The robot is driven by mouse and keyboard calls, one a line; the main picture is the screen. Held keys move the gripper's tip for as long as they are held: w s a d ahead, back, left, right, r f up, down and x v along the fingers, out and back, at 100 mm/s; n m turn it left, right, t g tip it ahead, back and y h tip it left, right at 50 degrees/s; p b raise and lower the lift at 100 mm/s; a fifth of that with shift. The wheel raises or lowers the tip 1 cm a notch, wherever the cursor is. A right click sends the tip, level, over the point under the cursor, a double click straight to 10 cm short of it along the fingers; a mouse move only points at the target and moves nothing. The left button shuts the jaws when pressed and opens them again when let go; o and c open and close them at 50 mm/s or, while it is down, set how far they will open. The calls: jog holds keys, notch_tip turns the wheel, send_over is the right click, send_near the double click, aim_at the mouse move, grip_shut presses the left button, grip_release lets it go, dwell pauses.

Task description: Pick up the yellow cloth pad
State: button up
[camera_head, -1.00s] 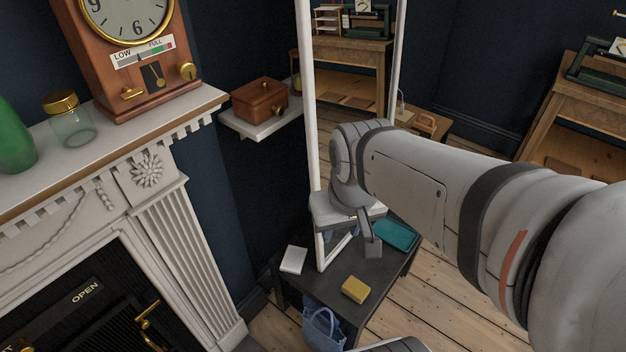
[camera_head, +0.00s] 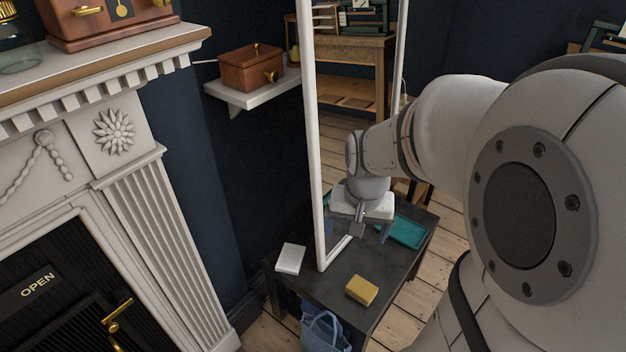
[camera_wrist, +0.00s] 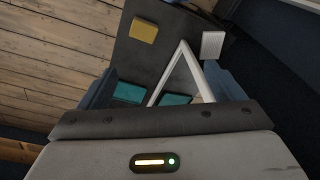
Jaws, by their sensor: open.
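The yellow cloth pad (camera_head: 361,290) lies on the dark low table (camera_head: 330,285), near its front edge. It also shows in the wrist view (camera_wrist: 144,30), at the upper middle. My gripper (camera_head: 370,233) is open and empty, above the table's back part, behind and apart from the pad. In the wrist view its two fingers show at the left and right, with the table between and beyond them.
A white-framed mirror (camera_head: 314,150) stands on the table near my gripper. A white block (camera_head: 290,259) lies left of the pad and a teal tray (camera_head: 404,232) lies behind at right. A blue bag (camera_head: 325,330) is below the table. The fireplace (camera_head: 150,230) stands at left.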

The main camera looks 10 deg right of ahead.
aim_at(362, 288)
jog(key=shift+o, duration=1.1)
jog(key=w+d+f+m+b, duration=0.1)
jog(key=d+f+m+b, duration=0.1)
jog(key=f+b, duration=0.3)
jog(key=w+d+f+m+g+b, duration=0.1)
jog(key=f+b, duration=0.4)
jog(key=f, duration=0.9)
jog(key=w+d+f+m+b, duration=0.2)
jog(key=w+d+f+b, duration=0.1)
jog(key=f, duration=0.7)
jog(key=shift+d+m+b, duration=0.3)
jog(key=shift+d+b, duration=0.45)
jog(key=shift+b, duration=0.3)
notch_tip(362, 288, down, 6)
jog(key=b, duration=0.3)
jog(key=shift+a+r, duration=0.1)
jog(key=shift+r, duration=0.1)
jog(key=c, duration=1)
notch_tip(362, 288, up, 10)
jog(key=p, duration=0.4)
